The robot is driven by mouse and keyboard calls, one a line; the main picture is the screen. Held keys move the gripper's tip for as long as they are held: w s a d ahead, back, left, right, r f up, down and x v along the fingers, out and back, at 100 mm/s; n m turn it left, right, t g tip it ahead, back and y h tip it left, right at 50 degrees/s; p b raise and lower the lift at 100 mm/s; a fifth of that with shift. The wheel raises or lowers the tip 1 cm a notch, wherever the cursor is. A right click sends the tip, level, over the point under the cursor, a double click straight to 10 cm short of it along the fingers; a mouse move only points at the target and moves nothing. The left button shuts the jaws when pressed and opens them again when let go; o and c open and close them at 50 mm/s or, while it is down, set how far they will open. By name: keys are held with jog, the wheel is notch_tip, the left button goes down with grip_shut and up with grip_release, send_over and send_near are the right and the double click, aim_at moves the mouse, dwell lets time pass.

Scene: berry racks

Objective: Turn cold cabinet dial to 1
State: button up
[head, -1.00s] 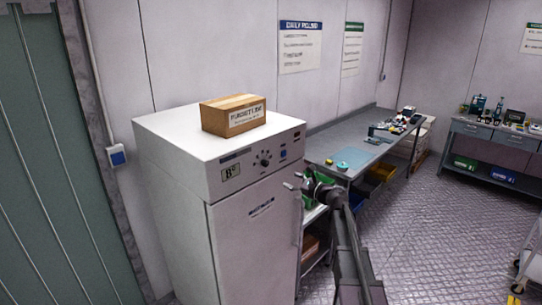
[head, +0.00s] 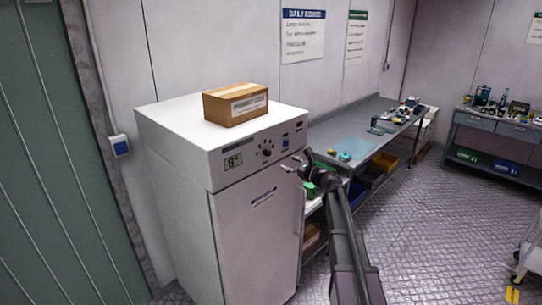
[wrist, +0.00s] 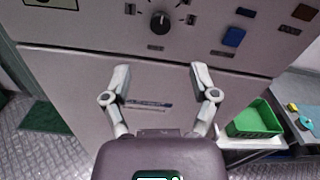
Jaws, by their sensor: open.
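The cold cabinet (head: 225,215) is a tall white unit with a control panel along its upper front. Its dial (head: 267,151) is a black round knob at the middle of the panel. In the wrist view the dial (wrist: 160,22) is near the top centre, with a pale pointer mark and small marks around it that are too small to read. My gripper (head: 294,163) is in front of the cabinet's right side, apart from it. In the wrist view my gripper (wrist: 159,72) is open and empty, its fingertips below the dial and in front of the door.
A cardboard box (head: 235,104) sits on the cabinet. A blue switch (wrist: 234,37) is right of the dial. A green bin (wrist: 254,120) stands on a shelf right of the cabinet. A grey workbench (head: 365,132) runs along the wall.

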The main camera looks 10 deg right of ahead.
aim_at(269, 153)
jog(key=x, duration=1)
jog(key=shift+c, duration=0.2)
